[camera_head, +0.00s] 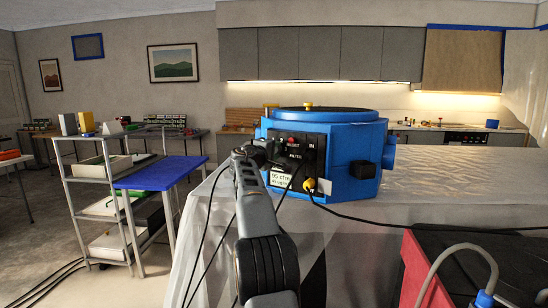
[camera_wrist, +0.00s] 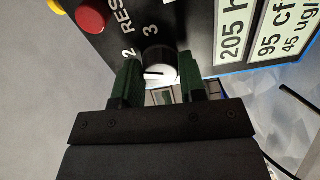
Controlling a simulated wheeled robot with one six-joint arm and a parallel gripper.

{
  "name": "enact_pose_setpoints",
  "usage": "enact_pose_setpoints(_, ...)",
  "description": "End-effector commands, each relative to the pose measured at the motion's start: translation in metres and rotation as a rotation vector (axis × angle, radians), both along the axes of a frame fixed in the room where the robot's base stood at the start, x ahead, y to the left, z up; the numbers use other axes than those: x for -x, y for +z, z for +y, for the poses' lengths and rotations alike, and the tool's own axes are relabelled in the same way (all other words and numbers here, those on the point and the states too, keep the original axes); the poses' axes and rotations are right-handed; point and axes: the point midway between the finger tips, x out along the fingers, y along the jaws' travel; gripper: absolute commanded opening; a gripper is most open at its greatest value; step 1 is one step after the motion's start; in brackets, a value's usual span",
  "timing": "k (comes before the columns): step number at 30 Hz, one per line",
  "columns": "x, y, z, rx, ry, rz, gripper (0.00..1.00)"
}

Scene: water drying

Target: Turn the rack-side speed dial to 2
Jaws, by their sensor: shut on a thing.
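My gripper (camera_wrist: 158,76) is shut on the dial, one dark green finger on each side. In the head view my gripper (camera_head: 252,155) covers the panel's left side.
A red button (camera_wrist: 92,17) and a yellow part (camera_wrist: 57,5) sit near the dial. White labels (camera_wrist: 235,30) are beside it. A black cable (camera_head: 400,226) runs over the plastic-covered table (camera_head: 450,180). A metal rack (camera_head: 75,190) and a blue board (camera_head: 160,172) stand left.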

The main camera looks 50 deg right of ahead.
Motion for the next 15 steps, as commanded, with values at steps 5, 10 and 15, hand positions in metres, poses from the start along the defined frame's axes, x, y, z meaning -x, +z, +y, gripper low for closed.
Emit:
enact_pose_setpoints(5,-0.0012,-0.0014,0.001,-0.02,0.004,-0.087,0.14)
enact_pose_setpoints(10,-0.0012,-0.0004,0.001,-0.031,0.005,-0.137,0.14)
enact_pose_setpoints(15,-0.0013,0.0001,0.001,-0.037,0.005,-0.159,0.14)
